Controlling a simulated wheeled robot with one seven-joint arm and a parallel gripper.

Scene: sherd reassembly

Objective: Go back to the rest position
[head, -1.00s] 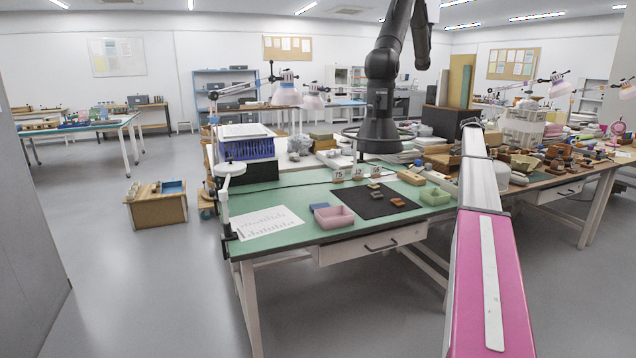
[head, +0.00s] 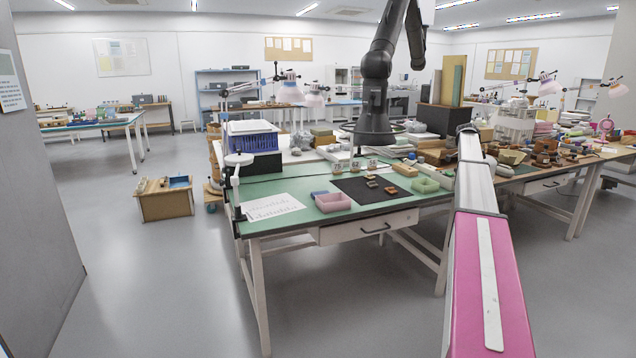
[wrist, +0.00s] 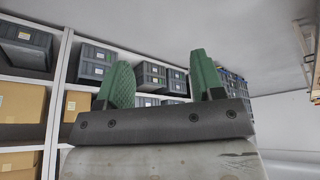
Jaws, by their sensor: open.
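My gripper (wrist: 160,82) shows in the wrist view with its two green fingers spread wide apart and nothing between them. It points at shelving and the ceiling, well away from any work surface. On the table (head: 285,228) lie a black mat (head: 372,189) with several small brown sherds, a pink tray (head: 333,202), a green tray (head: 425,185) and a printed white sheet (head: 271,207).
A blue crate (head: 253,144) stands at the table's back left. A small wooden box (head: 165,203) sits on the floor at left. A cluttered wooden bench (head: 560,165) adjoins on the right. The wrist view shows shelves with dark bins (wrist: 97,58) and cardboard boxes (wrist: 22,103). Open floor lies in front.

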